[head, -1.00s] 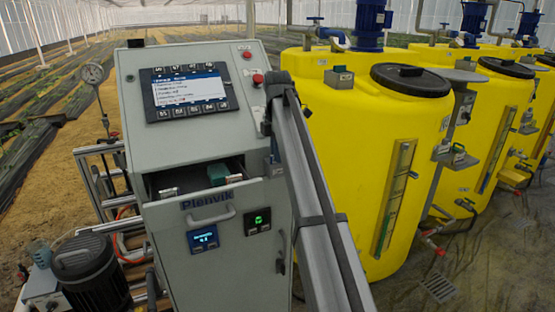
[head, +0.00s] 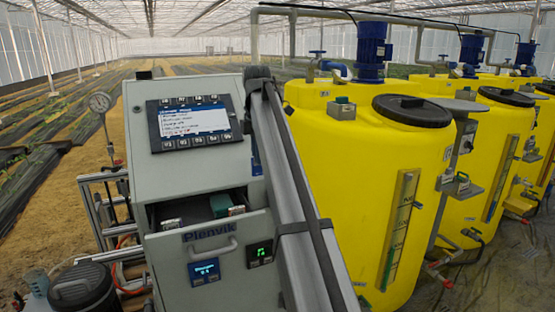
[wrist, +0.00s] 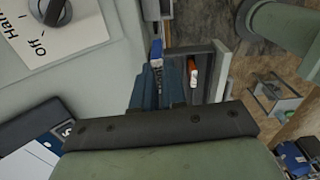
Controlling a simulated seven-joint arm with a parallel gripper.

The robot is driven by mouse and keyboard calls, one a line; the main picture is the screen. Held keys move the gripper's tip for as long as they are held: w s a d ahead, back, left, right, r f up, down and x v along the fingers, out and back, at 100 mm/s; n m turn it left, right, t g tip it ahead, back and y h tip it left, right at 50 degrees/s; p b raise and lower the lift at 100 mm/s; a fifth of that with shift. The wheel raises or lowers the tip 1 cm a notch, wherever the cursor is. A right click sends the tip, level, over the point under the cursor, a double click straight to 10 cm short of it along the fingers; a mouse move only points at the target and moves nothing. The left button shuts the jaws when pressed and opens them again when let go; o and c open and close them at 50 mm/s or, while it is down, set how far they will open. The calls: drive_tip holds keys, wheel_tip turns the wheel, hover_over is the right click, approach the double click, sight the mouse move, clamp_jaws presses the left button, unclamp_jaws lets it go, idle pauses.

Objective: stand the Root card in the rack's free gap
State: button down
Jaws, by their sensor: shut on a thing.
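My gripper (wrist: 168,122) shows in the wrist view as a dark bolted bar across a grey-green body at the bottom. I cannot read a Root label or tell which of these is the card or the rack. In the head view my arm hides the gripper.
The grey cabinet (head: 165,105) has a screen and an open drawer (head: 190,212) with a green block (head: 222,204) inside. Yellow tanks (head: 345,190) stand to the right. The wrist view shows a panel with a knob (wrist: 55,10) and an "Off" marking at upper left.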

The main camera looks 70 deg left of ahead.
drive_tip(key=s+d+f, duration=0.1)
drive_tip(key=s+d, duration=0.2)
drive_tip(key=s, duration=0.5)
drive_tip(key=s+d+f, duration=0.2)
drive_tip(key=s+d, duration=0.1)
drive_tip(key=s, duration=0.6)
drive_tip(key=shift+s+f+m, duration=0.15)
drive_tip(key=shift+m, duration=0.25)
drive_tip(key=shift+f, duration=0.25)
drive_tip(key=shift+f, duration=3.45)
